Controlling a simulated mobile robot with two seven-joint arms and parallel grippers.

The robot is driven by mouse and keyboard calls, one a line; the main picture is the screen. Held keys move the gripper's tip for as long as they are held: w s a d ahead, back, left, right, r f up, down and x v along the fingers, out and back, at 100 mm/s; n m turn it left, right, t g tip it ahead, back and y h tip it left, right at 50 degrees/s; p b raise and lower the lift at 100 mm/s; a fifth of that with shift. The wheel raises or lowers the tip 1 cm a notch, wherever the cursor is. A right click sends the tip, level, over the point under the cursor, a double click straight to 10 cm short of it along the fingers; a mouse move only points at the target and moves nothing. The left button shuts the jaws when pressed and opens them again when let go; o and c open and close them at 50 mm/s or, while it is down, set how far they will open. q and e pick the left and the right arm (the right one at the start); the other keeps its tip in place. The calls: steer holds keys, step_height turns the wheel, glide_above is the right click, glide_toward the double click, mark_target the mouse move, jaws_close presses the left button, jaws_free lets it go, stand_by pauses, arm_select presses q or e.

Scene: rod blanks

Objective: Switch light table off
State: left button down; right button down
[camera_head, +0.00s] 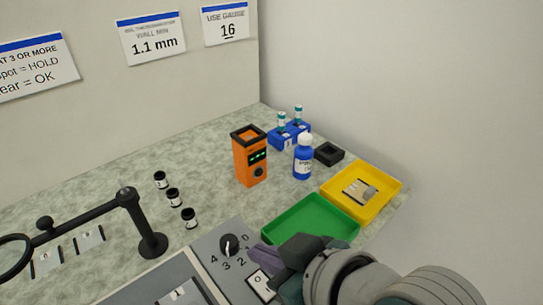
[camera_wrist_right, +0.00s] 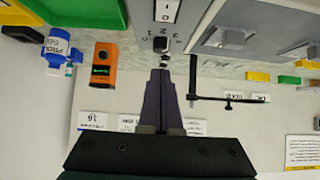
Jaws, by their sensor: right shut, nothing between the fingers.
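The light table (camera_head: 150,283) is at the bottom of the head view, partly cut off, with a dull grey surface; it also shows upside down in the wrist view (camera_wrist_right: 262,36). Its grey control panel (camera_head: 205,245) carries a black dial (camera_head: 229,244) with numbers and a white rocker switch (camera_head: 260,283). The dial (camera_wrist_right: 160,44) and switch (camera_wrist_right: 166,11) also show in the wrist view. My right gripper (camera_head: 262,257) is shut and empty, its purple fingers just beside the switch and right of the dial. I cannot tell whether they touch the panel. My left gripper is out of view.
A green tray (camera_head: 272,236) lies close behind my right gripper, with a yellow tray (camera_head: 390,204) beyond. An orange meter (camera_head: 249,165), a blue bottle (camera_head: 303,161) and small black-capped jars (camera_head: 174,197) stand behind. A magnifier arm (camera_head: 100,210) reaches over the left.

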steer(key=r+p+v, duration=0.1)
steer(key=v, duration=0.5)
steer(key=shift+w+r, duration=0.15)
steer(key=shift+r, duration=0.15)
steer(key=shift+a, duration=0.1)
steer(key=s+d+r+m+g+h+p, duration=0.1)
steer(key=s+d+r+m+g+h, duration=0.15)
steer(key=s+d, duration=0.45)
steer(key=s+d+r+m+g+h+p, duration=0.1)
steer(key=s+d+r+m+g+h, duration=0.15)
steer(key=s+d, duration=0.4)
step_height(320, 180, up, 37)
steer(key=h+p, duration=0.1)
steer(key=p, duration=3.7)
steer(key=shift+d+r, duration=0.15)
steer(key=shift+d, duration=0.25)
